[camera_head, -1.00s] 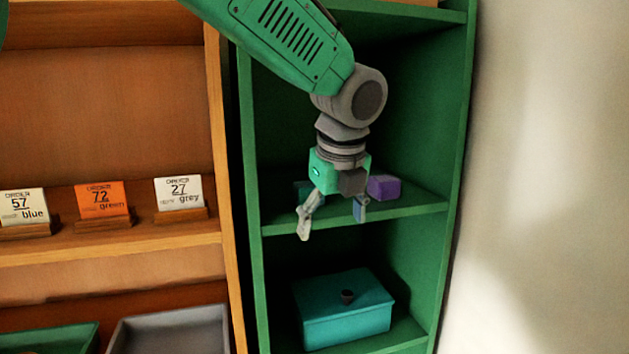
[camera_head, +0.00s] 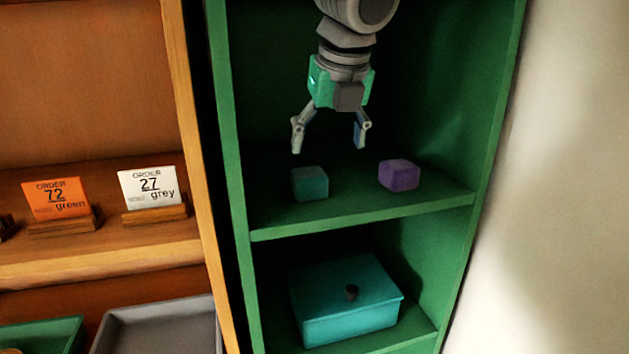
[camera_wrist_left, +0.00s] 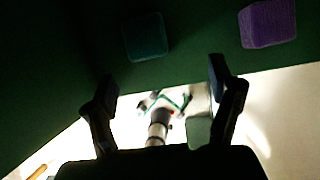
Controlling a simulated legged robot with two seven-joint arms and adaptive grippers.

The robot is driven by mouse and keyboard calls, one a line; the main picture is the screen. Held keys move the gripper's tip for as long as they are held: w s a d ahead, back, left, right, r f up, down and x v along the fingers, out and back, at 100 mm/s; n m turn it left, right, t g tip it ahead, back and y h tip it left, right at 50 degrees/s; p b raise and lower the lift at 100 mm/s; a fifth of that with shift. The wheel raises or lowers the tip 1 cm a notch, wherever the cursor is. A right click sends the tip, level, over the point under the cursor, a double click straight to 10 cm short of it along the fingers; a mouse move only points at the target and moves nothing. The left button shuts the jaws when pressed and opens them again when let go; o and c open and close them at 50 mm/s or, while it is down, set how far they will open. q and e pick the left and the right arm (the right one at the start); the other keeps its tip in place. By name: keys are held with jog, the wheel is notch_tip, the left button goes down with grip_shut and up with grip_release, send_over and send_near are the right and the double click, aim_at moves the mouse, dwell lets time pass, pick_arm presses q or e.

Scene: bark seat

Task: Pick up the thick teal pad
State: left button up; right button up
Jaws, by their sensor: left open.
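The thick teal pad (camera_head: 309,183) is a small dark teal block on the green middle shelf (camera_head: 345,216). It also shows in the left wrist view (camera_wrist_left: 146,37), at the top, ahead of the fingers. My left gripper (camera_head: 329,148) is open and empty. It points down above the shelf, and the pad lies below its left finger, apart from it. In the left wrist view the two fingers (camera_wrist_left: 163,88) stand wide apart with nothing between them. My right gripper is not in view.
A purple block (camera_head: 398,175) sits right of the pad on the same shelf. A teal lidded box (camera_head: 347,306) with a dark knob stands on the shelf below. The green side walls bound the shelf. Order cards (camera_head: 151,190) and trays (camera_head: 160,330) are at the left.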

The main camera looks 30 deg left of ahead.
aim_at(307, 172)
pick_arm(q)
jog(key=a+f, duration=0.2)
jog(key=w+a+f, duration=0.1)
jog(key=a+f, duration=0.1)
jog(key=f, duration=0.1)
jog(key=a+f+p, duration=0.1)
jog(key=a+f, duration=0.1)
jog(key=shift+w+f, duration=0.2)
jog(key=shift+w, duration=0.1)
jog(key=shift+d+f, duration=0.2)
jog(key=shift+w+d, duration=0.1)
jog(key=shift+d, duration=0.8)
jog(key=shift+a, duration=0.15)
jog(key=c, duration=0.6)
jog(key=shift+a, duration=0.25)
jog(key=c, duration=0.4)
jog(key=shift+a+f, duration=0.2)
jog(key=shift+a, duration=0.25)
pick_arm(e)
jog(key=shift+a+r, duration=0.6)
